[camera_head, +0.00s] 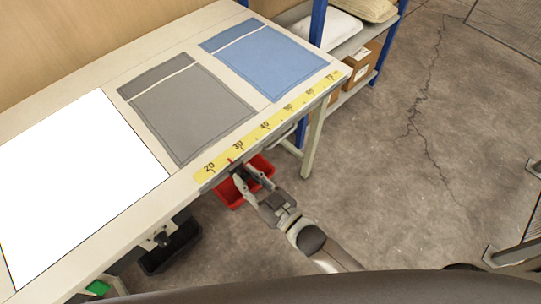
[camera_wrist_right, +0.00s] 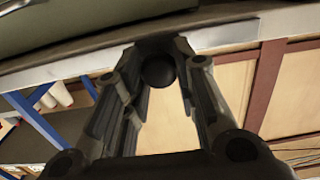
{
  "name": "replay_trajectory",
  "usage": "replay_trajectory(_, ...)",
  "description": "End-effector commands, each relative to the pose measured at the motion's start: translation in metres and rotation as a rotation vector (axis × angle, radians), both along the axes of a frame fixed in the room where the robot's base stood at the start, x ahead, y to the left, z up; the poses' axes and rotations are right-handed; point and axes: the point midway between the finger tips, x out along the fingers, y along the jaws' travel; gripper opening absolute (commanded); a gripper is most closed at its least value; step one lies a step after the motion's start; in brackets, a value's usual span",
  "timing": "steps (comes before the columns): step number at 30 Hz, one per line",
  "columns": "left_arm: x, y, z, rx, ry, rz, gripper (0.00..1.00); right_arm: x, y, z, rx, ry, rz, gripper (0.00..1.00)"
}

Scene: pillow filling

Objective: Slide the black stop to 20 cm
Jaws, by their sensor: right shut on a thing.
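The yellow ruler strip (camera_head: 267,124) runs along the table's front edge, with numbers from 20 at its near left end to 70 at the far right. The black stop (camera_head: 236,169) is at that edge, partly hidden by my right gripper (camera_head: 254,183). A thin red mark beside it lies between the 20 and the 30. In the right wrist view the stop's round black knob (camera_wrist_right: 158,71) sits between the fingers of my right gripper, which is shut on it. My left gripper is not in view.
Grey (camera_head: 187,104) and blue (camera_head: 265,60) fabric covers lie flat on the table (camera_head: 145,124), beside a white panel (camera_head: 75,190). A red bin (camera_head: 262,166) is below the edge under my right gripper. A shelf with boxes stands at the back.

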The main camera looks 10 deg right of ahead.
Motion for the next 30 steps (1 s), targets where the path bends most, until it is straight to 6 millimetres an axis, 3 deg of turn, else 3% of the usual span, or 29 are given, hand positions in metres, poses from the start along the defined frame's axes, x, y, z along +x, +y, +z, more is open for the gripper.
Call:
replay_trajectory(3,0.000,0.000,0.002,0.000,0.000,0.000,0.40,-0.016,0.021,0.001,0.005,0.000,0.001,0.00)
replay_trajectory(9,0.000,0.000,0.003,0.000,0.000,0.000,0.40,-0.030,0.039,0.001,0.003,-0.001,0.002,0.00)
replay_trajectory(23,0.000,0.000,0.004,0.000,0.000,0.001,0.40,-0.036,0.046,0.000,0.003,-0.002,0.005,0.00)
replay_trajectory(24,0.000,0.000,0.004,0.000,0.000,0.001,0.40,-0.036,0.046,0.000,0.003,-0.001,0.006,0.28)
replay_trajectory(29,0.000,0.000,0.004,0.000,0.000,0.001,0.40,-0.035,0.045,0.000,0.003,-0.002,0.005,0.48)
replay_trajectory(30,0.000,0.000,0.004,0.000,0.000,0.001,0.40,-0.035,0.045,0.000,0.003,-0.002,0.004,0.48)
